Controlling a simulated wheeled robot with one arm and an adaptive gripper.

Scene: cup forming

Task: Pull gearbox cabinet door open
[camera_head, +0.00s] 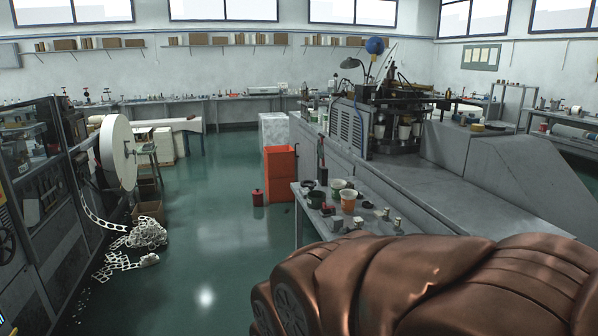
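No door stands clearly open, and I cannot tell for sure which door belongs to the gearbox cabinet. A long grey forming machine (462,175) stands at the right, with grey side panels (322,148) along its near-left flank. A dark-framed cabinet (38,195) with see-through panels stands at the left edge. My gripper is out of view. A copper-coloured part of my arm fills the lower right and hides what lies behind it.
A small table (303,200) with cups and small parts stands beside the machine. An orange bin (280,172) and a red can (257,197) stand on the floor. A white reel (117,152) and scrap strip (146,234) are at the left. The middle green floor (215,235) is clear.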

